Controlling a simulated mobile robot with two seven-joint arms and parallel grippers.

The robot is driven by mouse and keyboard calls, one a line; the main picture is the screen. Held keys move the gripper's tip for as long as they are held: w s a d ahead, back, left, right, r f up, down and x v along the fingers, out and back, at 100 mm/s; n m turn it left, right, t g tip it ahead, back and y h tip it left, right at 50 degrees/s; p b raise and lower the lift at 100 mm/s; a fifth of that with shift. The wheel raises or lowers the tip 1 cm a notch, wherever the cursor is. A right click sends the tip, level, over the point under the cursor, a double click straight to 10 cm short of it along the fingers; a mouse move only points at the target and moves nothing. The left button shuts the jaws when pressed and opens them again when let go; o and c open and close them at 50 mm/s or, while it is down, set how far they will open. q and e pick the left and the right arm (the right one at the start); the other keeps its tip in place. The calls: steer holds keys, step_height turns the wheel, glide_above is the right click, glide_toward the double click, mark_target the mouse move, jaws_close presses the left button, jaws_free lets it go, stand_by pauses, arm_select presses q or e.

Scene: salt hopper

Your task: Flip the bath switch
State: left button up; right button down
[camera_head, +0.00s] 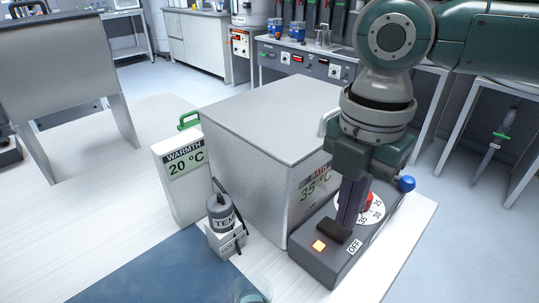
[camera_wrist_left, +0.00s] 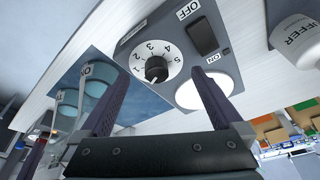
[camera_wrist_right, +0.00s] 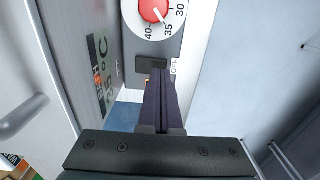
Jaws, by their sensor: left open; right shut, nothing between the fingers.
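The bath (camera_head: 262,130) is a large grey metal box with a display (camera_head: 315,182) reading 35 °C. Its dark control unit (camera_head: 315,268) stands at its right front, with a red dial (camera_head: 369,200), a lit orange lamp (camera_head: 319,246) and a black rocker switch (camera_head: 331,231). The switch (camera_wrist_right: 150,64) and its OFF label (camera_wrist_right: 174,66) also show in the right wrist view. My right gripper (camera_head: 348,222) is shut and empty, its tips at the switch; contact cannot be told. My left gripper (camera_wrist_left: 164,74) is open and empty, outside the head view.
A WARMTH display (camera_head: 184,165) reads 20 °C left of the bath. In the left wrist view, another unit (camera_wrist_left: 180,45) has a numbered dial and a switch. A blue mat (camera_head: 165,265) covers the front table.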

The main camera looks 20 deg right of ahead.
arm_select(q)
steer(key=shift+f+b, duration=0.4)
steer(key=shift+b, duration=0.05)
arm_select(e)
steer(key=shift+f, duration=0.75)
stand_by(0.3)
arm_select(q)
steer(key=shift+f, duration=0.15)
arm_select(e)
steer(key=shift+f, duration=0.2)
arm_select(q)
steer(key=shift+d, duration=0.1)
arm_select(e)
step_height(320, 180, up, 7)
steer(key=p, duration=0.8)
steer(key=shift+r, duration=0.1)
arm_select(q)
step_height(320, 180, up, 8)
